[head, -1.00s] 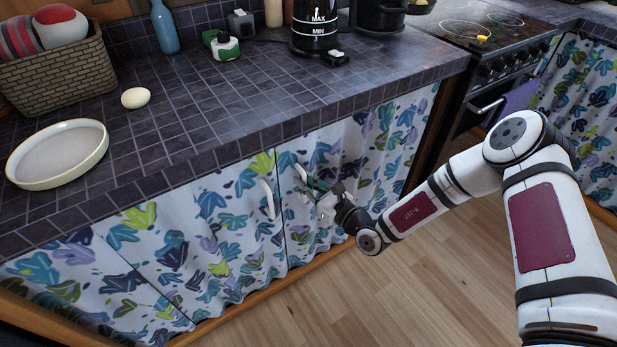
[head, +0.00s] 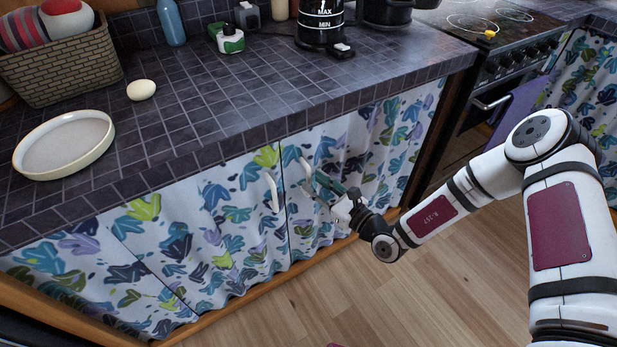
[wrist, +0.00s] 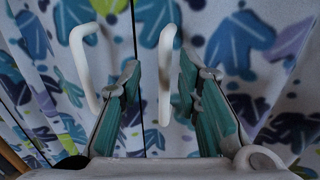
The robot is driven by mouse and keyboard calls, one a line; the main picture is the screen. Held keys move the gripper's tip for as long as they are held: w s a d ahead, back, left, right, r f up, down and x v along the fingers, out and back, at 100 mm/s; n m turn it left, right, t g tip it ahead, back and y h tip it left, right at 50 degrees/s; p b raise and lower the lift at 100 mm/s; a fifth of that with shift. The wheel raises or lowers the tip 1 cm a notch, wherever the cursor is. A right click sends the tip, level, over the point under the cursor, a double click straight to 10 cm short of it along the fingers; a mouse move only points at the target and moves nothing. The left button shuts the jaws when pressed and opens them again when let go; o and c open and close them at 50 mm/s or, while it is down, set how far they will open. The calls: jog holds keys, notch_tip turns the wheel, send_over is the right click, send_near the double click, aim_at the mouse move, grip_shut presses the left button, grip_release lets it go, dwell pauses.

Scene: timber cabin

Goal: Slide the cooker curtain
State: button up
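The curtain (head: 345,165) is white with blue, green and purple leaf prints and hangs in folds under the worktop, nearest the cooker. Its white upright handle (head: 305,172) is beside a second white handle (head: 272,192) on the neighbouring left panel. My gripper (head: 322,186) is at the right handle, low in front of the cloth. In the wrist view, my gripper's teal-padded fingers (wrist: 165,105) are apart, and the right handle (wrist: 166,75) shows between them, with gaps at both sides. The left handle (wrist: 85,65) is outside the left finger. Contact cannot be told.
The cooker (head: 490,60) stands right of the curtain with a purple towel (head: 515,105) on its front. The tiled worktop (head: 240,100) overhangs the curtains and holds a plate (head: 62,145), an egg (head: 141,90) and a basket (head: 70,70). The wooden floor (head: 400,290) in front is clear.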

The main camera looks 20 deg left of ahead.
jog(key=v, duration=0.8)
jog(key=shift+s, duration=0.1)
jog(key=s+d+r+n+g+h, duration=0.1)
jog(key=s+r+n+g, duration=0.3)
jog(key=r+n, duration=0.25)
jog(key=s+d+r+n+g, duration=0.2)
jog(key=s+r+n+g, duration=0.25)
jog(key=r, duration=0.35)
jog(key=s+d+r+n+g+h, duration=0.1)
jog(key=s+r+n+g, duration=0.25)
jog(key=r+n, duration=0.35)
jog(key=s+d+r+n+t+h, duration=0.2)
jog(key=s+d+r+h, duration=0.1)
jog(key=s+d+h, duration=0.4)
jog(key=s+d+r+n+t+h, duration=0.15)
jog(key=s+d+r, duration=0.25)
jog(key=d, duration=0.5)
jog(key=s+d+r+n+t+h, duration=0.25)
jog(key=s+d+h, duration=0.35)
jog(key=d, duration=0.3)
notch_tip(320, 180, up, 15)
jog(key=t+p, duration=0.2)
jog(key=p, duration=1.1)
jog(key=shift+w+m, duration=0.25)
jog(key=shift+m, duration=0.15)
